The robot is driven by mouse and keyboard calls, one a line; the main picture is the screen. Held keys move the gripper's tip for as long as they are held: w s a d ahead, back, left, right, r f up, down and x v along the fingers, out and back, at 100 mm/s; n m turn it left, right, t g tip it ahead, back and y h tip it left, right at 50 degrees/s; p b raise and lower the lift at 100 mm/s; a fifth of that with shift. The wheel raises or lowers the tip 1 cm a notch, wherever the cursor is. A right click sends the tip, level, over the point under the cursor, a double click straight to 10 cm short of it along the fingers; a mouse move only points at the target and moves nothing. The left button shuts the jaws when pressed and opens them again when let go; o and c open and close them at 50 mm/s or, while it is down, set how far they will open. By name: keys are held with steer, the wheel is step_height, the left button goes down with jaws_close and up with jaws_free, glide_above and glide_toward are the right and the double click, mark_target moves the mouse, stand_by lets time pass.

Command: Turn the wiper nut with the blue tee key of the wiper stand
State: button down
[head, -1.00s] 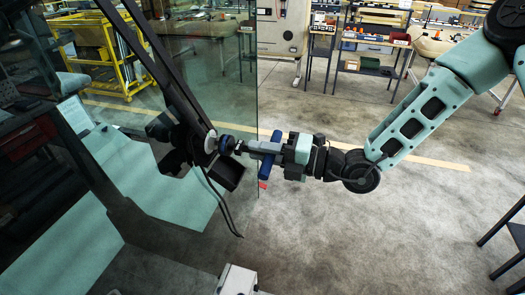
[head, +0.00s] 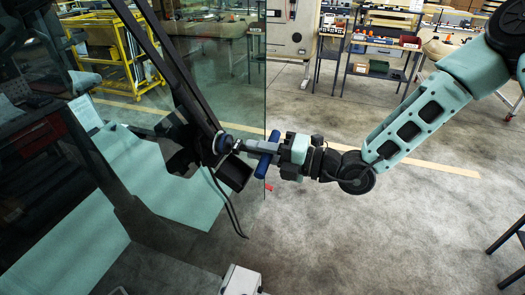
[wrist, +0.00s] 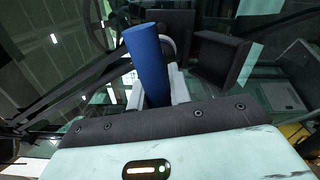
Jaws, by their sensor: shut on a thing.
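The blue tee key shows in the head view as a thick blue crossbar (head: 264,166), steeply tilted. A grey part runs left from it toward the wiper pivot. My gripper (head: 262,148) is shut on the key, its fingers at the crossbar and pointing left. In the wrist view the blue crossbar (wrist: 147,62) stands up from between the fingers. A dark blue round piece (head: 225,144) sits at the pivot at the foot of the black wiper arm (head: 176,72). The wiper nut itself is hidden there, and I cannot tell how the key sits on it.
A glass pane (head: 240,70) stands behind the wiper. A black cable (head: 229,211) hangs below the pivot. A grey-white box (head: 241,280) is at the bottom. Open floor (head: 370,235) lies right; shelves (head: 378,65) and a yellow trolley (head: 120,55) stand behind.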

steer(key=shift+a, duration=0.1)
steer(key=n+b, duration=0.2)
steer(key=n, duration=0.1)
steer(key=shift+f+n, duration=0.15)
steer(key=shift+n, duration=0.25)
steer(key=shift+r+n, duration=0.2)
steer(key=shift+n, duration=0.5)
steer(key=shift+b, duration=0.35)
steer(key=shift+f+n+b, duration=0.2)
steer(key=shift+n+b, duration=0.7)
steer(key=shift+n, duration=0.2)
steer(key=shift+n+b, duration=0.75)
steer(key=shift+n, duration=0.25)
steer(key=shift+r+n, duration=0.2)
steer(key=shift+n, duration=0.2)
